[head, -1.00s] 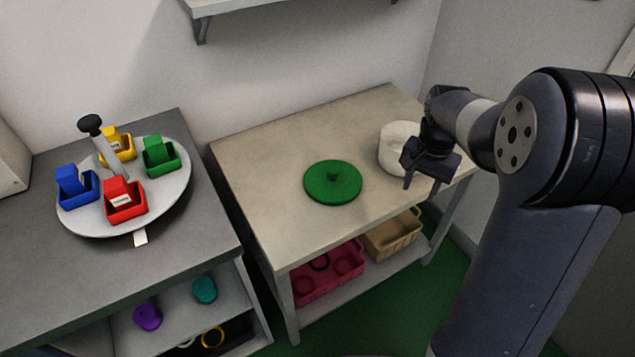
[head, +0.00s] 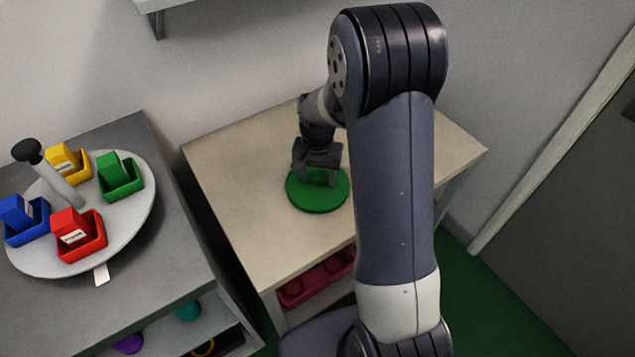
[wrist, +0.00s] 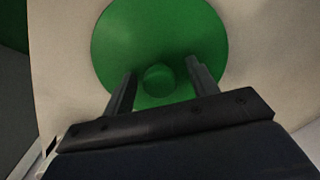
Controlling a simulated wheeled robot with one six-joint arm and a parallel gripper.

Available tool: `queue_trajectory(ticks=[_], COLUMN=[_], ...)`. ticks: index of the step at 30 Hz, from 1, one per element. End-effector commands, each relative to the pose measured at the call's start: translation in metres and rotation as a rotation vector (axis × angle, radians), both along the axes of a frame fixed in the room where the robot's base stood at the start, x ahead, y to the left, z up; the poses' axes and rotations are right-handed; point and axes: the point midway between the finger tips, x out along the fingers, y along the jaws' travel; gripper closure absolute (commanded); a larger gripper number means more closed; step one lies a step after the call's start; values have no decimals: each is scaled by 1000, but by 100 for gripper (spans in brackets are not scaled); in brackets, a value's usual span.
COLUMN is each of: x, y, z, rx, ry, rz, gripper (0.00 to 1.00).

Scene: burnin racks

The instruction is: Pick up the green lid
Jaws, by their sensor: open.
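The green lid (head: 322,197) lies flat on the beige table, a round disc with a small knob in the middle. In the head view my gripper (head: 319,180) is over the lid and hides its far part and the knob. In the wrist view the lid (wrist: 160,35) shows from above, and its round knob (wrist: 158,79) sits between the two fingers of my open gripper (wrist: 160,78). A finger is on each side of the knob with a gap. I cannot tell how high the fingertips are above the lid.
The beige table (head: 240,160) is clear to the left of the lid. A grey counter (head: 170,240) at left bears a round turntable (head: 120,225) with coloured blocks in trays and a black-knobbed post. A pink bin (head: 318,282) is on the shelf below the table.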

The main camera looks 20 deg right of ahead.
Motion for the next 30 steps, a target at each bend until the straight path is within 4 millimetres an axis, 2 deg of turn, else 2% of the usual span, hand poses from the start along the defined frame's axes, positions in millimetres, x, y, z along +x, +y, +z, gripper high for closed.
queue_trajectory(ticks=[7, 24, 30], x=[0, 0, 0], y=[0, 0, 0], z=[-1, -1, -1], rx=[0, 0, 0], ry=[0, 0, -1], rz=[0, 0, 0], gripper=[45, 92, 93])
